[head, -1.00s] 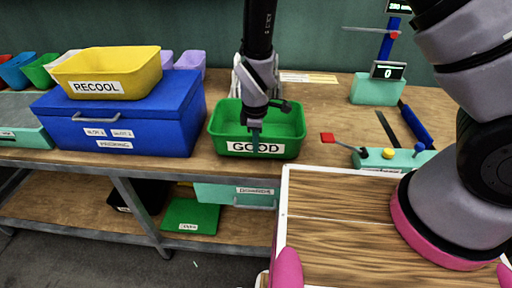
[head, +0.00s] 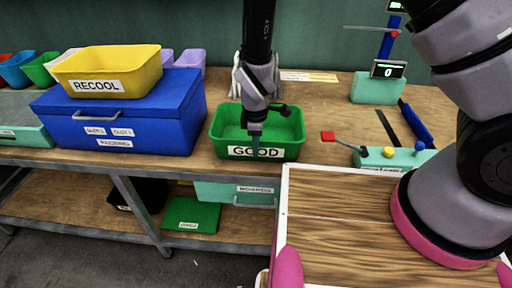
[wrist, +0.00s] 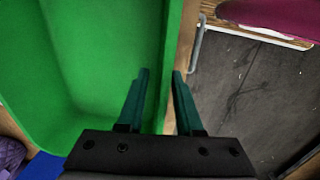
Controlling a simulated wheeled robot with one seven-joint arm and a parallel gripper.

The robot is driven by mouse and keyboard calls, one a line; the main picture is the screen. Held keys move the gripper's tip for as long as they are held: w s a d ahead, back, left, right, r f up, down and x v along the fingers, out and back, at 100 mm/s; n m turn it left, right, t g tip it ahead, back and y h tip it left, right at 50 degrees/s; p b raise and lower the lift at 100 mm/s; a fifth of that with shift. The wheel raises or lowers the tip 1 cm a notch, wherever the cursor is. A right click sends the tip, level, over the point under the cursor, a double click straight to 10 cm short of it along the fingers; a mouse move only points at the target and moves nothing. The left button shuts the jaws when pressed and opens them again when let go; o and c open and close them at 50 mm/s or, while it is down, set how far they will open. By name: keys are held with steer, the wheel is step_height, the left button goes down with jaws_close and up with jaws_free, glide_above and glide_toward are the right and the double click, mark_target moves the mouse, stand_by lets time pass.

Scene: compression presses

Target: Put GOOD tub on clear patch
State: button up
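The green tub labelled GOOD (head: 220,142) stands on the wooden bench in the head view, upright and seemingly empty. In the wrist view its green interior (wrist: 90,50) fills the left side. My gripper (head: 255,154) points down at the tub's front wall, just over the label. In the wrist view my gripper (wrist: 160,72) has its two teal fingers apart, with the tub's front rim between them. The left finger is on the inner side, the right on the outer. Firm contact with the wall is not visible. No marked clear patch can be made out; bare bench (head: 318,125) lies right of the tub.
A blue box (head: 170,112) with a yellow RECOOL tub (head: 105,65) on top stands close left of the GOOD tub. A teal press base with a red-tipped lever (head: 328,136) and a teal gauge stand (head: 375,92) are to the right. A lower shelf holds other containers.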

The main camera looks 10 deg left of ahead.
step_height(320, 180, up, 11)
steer(key=w+d+r+m+y, duration=0.1)
steer(key=w+d+r+m, duration=0.15)
steer(key=d+r, duration=0.35)
steer(key=w+d+r+m+t+y, duration=0.1)
steer(key=d+r+m, duration=0.3)
steer(key=r, duration=0.3)
steer(key=w+d+r+m+y, duration=0.1)
steer(key=w+d+r+m, duration=0.1)
steer(key=d+r+m, duration=0.4)
steer(key=s+d+r+m+t, duration=0.2)
steer(key=s+d+r+m, duration=0.2)
steer(key=d+r, duration=0.3)
steer(key=s+d+r+m+t+h, duration=0.1)
steer(key=s+d+r+m+t, duration=0.2)
steer(key=s+d+r+m, duration=0.2)
steer(key=shift+s+d+r+m, duration=0.2)
steer(key=shift+d+r+m, duration=0.45)
steer(key=shift+d+r, duration=1.4)
steer(key=shift+d+f, duration=0.4)
